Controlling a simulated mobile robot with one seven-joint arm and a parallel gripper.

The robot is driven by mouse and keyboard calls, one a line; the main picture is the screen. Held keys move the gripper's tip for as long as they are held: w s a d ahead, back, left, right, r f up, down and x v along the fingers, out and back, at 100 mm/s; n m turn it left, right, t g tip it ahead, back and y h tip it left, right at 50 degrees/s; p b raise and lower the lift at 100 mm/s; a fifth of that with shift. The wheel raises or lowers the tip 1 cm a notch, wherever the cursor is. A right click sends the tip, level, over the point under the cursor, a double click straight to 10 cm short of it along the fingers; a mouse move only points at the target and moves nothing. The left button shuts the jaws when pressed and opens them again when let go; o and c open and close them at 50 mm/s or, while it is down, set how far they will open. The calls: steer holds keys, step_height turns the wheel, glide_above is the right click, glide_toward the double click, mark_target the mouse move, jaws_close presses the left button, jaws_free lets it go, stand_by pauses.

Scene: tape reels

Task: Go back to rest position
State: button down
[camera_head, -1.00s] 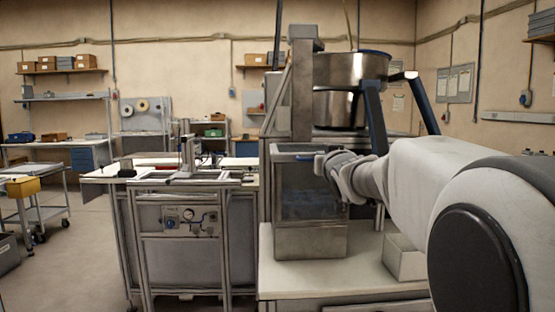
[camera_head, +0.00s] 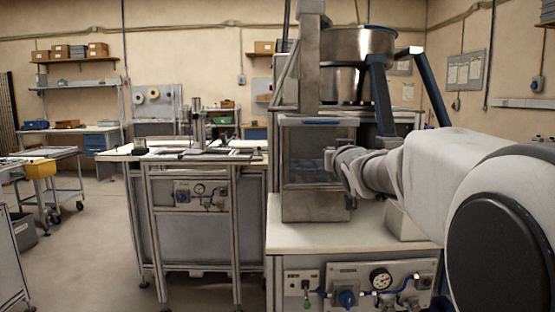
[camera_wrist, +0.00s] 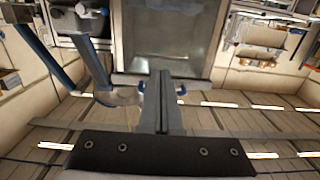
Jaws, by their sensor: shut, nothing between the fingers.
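My gripper shows in the wrist view with its two fingers (camera_wrist: 160,80) pressed together and nothing between them. In the head view my arm reaches in from the right, and its wrist end is in front of the metal-framed clear box (camera_head: 310,205) on the right-hand machine. The fingers are hard to make out there. In the wrist view the box front (camera_wrist: 168,35) lies beyond the fingertips. I cannot tell the exact gap. Two tape reels, one white (camera_head: 138,98) and one tan (camera_head: 154,93), hang on a grey board at the back.
A steel bowl (camera_head: 345,45) on blue legs stands above the box. A white ledge (camera_head: 320,238) and a control panel (camera_head: 350,285) are below it. A workbench (camera_head: 140,155) stands left of the machine, and a trolley (camera_head: 65,165) farther left. Open floor lies between them.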

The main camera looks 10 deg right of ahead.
steer(key=s+a+f+n+g+y, duration=0.1)
steer(key=s+a+f+g, duration=0.5)
steer(key=s, duration=0.6)
steer(key=s+a+f+g+y+p, duration=0.15)
steer(key=s+a+f, duration=0.25)
steer(key=s+f, duration=0.65)
steer(key=s+a+f+n+g+y, duration=0.1)
steer(key=s+a+f+g, duration=0.4)
steer(key=s, duration=0.9)
step_height(320, 180, up, 22)
steer(key=p, duration=2.2)
steer(key=shift+w+d+f+t, duration=0.15)
steer(key=shift+w+d+t, duration=0.2)
steer(key=shift+d+t, duration=0.1)
